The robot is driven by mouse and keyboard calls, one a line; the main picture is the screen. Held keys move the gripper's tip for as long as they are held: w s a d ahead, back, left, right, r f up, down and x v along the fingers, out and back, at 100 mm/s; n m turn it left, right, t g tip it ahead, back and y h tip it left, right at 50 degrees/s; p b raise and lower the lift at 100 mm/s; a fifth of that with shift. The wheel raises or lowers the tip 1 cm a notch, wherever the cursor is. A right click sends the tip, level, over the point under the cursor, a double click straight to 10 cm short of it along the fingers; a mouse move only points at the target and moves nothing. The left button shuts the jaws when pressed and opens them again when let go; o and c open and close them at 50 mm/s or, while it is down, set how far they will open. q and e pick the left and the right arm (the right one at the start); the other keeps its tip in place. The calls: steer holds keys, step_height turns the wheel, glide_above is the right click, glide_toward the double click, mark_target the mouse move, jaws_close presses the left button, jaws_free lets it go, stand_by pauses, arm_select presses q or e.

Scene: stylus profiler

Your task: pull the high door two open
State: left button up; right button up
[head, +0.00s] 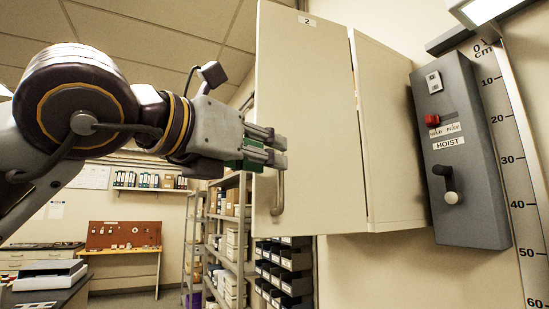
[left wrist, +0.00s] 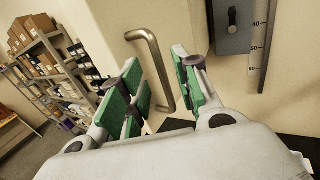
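High door two (head: 305,110) is a cream cabinet door with a small "2" label, on a wall cabinet in the head view. No open gap shows clearly along its edges. Its bar handle (head: 278,192) is at the door's lower left. My left gripper (head: 280,150) comes in from the left in front of the handle's upper part. In the left wrist view the metal handle (left wrist: 154,70) stands ahead of the spread green-padded fingers (left wrist: 158,88), in line with the gap between them. The fingers are open and not closed on it. My right gripper is not in view.
A grey hoist control box (head: 460,150) with a red button and lever is on the wall right of the cabinet, beside a centimetre scale (head: 515,170). Shelving (head: 232,235) and blue bins (head: 285,270) stand below and behind. The space left of the door looks clear.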

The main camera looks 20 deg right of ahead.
arm_select(q)
steer(key=v, duration=0.7)
steer(key=shift+a, duration=0.1)
stand_by(0.7)
